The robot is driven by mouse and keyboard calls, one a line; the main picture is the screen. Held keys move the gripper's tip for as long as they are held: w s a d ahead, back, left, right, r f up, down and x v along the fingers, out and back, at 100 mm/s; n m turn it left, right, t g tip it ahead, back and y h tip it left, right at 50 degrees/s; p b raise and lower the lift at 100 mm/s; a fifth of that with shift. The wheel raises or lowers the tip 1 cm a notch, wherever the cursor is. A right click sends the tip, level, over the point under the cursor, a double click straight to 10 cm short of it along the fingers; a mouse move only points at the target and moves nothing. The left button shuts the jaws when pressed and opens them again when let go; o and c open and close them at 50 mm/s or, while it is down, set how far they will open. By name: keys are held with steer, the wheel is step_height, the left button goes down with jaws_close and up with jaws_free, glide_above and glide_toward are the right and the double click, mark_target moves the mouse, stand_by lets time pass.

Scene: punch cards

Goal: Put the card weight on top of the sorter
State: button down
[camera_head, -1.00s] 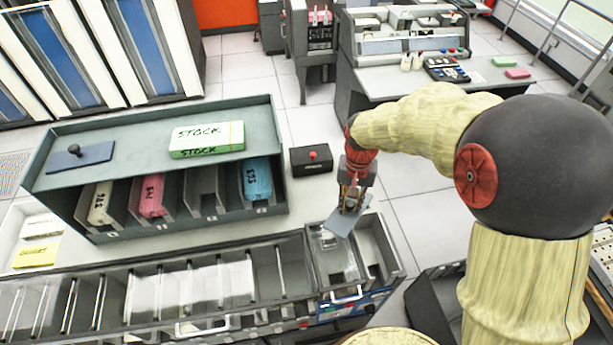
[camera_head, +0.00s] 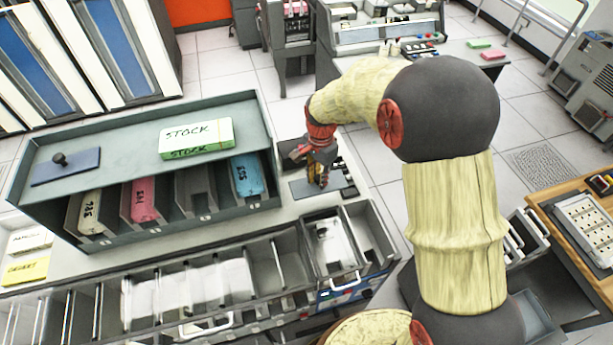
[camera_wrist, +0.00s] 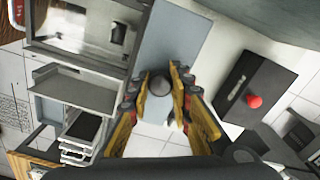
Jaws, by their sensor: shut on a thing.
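My gripper (camera_head: 318,182) is shut on the knob (camera_wrist: 158,85) of a card weight, a flat blue-grey plate that shows between and beyond my fingers in the wrist view (camera_wrist: 172,40). In the head view the held plate (camera_head: 300,189) is partly hidden by my gripper, near the right end of the counter. I cannot tell whether it touches the surface. The long grey machine with a row of pockets, which looks like the sorter (camera_head: 240,316), runs along the front. A similar blue plate with a dark knob (camera_head: 66,167) lies on the grey rack at left.
The grey rack (camera_head: 110,130) carries a STOCK card box (camera_head: 197,137) and holds several card decks below. A black box with a red button (camera_wrist: 253,90) stands right of the plate in the wrist view. Yellow and white cards (camera_head: 25,268) lie at far left.

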steer(key=w+a+f, duration=0.1)
steer(key=w+f, duration=0.1)
steer(key=w+a+f, duration=0.1)
steer(key=w+f, duration=0.1)
steer(key=w, duration=0.1)
steer(key=w+a+f+p, duration=0.1)
steer(key=w+f, duration=0.1)
steer(key=f, duration=0.1)
steer(key=shift+w, duration=0.25)
steer(key=shift+w+a+f+p, duration=0.1)
steer(key=shift+f+p, duration=0.25)
steer(key=shift+f, duration=1.35)
steer(key=shift+f, duration=0.2)
steer(key=c, duration=1.7)
jaws_free()
steer(key=shift+c, duration=0.2)
steer(key=shift+o, duration=0.6)
steer(key=shift+r, duration=0.15)
step_height(320, 180, up, 12)
steer(key=b, duration=0.1)
steer(key=shift+r, duration=0.15)
